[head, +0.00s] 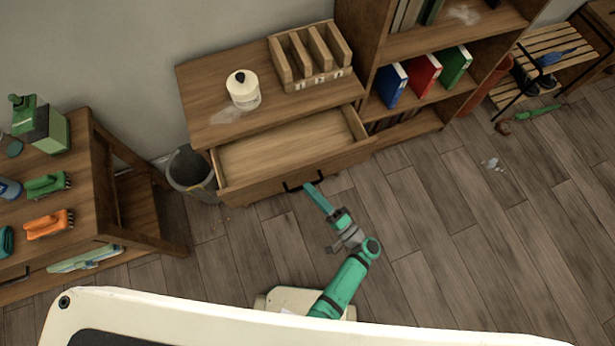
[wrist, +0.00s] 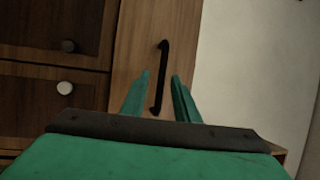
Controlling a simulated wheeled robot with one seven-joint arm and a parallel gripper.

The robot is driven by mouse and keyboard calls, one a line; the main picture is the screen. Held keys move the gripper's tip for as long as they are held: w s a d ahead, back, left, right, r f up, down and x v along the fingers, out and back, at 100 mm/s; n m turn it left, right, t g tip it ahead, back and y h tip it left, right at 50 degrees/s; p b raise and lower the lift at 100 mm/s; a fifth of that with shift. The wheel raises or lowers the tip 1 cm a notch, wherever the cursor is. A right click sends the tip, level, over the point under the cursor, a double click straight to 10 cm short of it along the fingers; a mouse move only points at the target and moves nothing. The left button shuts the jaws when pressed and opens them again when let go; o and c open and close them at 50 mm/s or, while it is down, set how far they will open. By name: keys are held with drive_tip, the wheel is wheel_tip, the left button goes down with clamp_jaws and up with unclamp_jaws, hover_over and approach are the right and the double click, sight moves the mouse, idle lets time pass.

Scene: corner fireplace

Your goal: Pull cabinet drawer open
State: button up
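The wooden cabinet (head: 195,90) stands against the wall in the head view. Its top drawer (head: 290,150) is pulled well out and looks empty inside. A black bar handle (head: 303,182) is on the drawer front, and it also shows in the wrist view (wrist: 162,62). The near part of the handle runs down between the fingers.
A white bottle (head: 243,90) and a wooden rack (head: 310,58) stand on the cabinet top. A bin (head: 190,172) is left of the drawer. A side table (head: 75,190) with brushes is further left, a bookshelf (head: 395,50) right. The floor (head: 480,230) at right is mostly clear.

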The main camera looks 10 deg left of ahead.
drive_tip(key=v, duration=0.8)
drive_tip(key=shift+a, duration=0.2)
